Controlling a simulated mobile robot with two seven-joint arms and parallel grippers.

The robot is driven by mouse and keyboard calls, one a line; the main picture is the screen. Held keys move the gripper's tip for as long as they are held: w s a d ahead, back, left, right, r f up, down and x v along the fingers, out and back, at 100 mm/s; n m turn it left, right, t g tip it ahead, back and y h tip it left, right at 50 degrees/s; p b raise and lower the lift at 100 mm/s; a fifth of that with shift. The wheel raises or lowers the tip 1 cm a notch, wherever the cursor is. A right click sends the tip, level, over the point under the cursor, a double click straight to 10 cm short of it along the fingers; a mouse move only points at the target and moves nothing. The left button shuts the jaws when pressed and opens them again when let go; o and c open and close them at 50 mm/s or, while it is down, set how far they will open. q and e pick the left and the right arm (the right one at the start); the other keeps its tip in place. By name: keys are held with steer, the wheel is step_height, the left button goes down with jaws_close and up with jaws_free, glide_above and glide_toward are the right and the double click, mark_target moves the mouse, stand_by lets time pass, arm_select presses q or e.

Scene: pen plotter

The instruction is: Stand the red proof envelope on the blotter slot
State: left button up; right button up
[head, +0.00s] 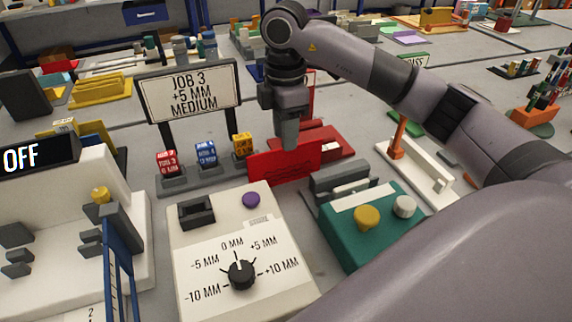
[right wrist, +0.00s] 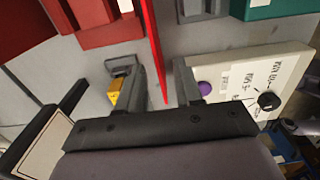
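The red proof envelope (head: 284,165) is a thin upright red panel behind the white dial box, under my right gripper (head: 290,143). In the right wrist view the envelope (right wrist: 154,50) shows edge-on between the two fingers of that gripper (right wrist: 166,85). The fingers are apart, with a gap of grey table showing between the envelope and the right-hand finger. A low red block (head: 322,140) lies just behind the envelope and also shows in the right wrist view (right wrist: 95,15). I cannot tell which piece is the blotter slot. My left gripper is not in view.
The white dial box (head: 190,255) is in front, the green box (head: 365,235) to its right. A grey slotted holder (head: 340,185) stands beside the envelope. Red, blue and yellow blocks (head: 205,153) and a "JOB 3" sign (head: 190,92) stand left of my right gripper.

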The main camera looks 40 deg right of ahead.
mark_target(279, 166)
steer(key=f, duration=0.6)
steer(key=shift+w+d, duration=0.15)
steer(key=shift+d, duration=0.05)
steer(key=shift+r, duration=0.1)
jaws_close()
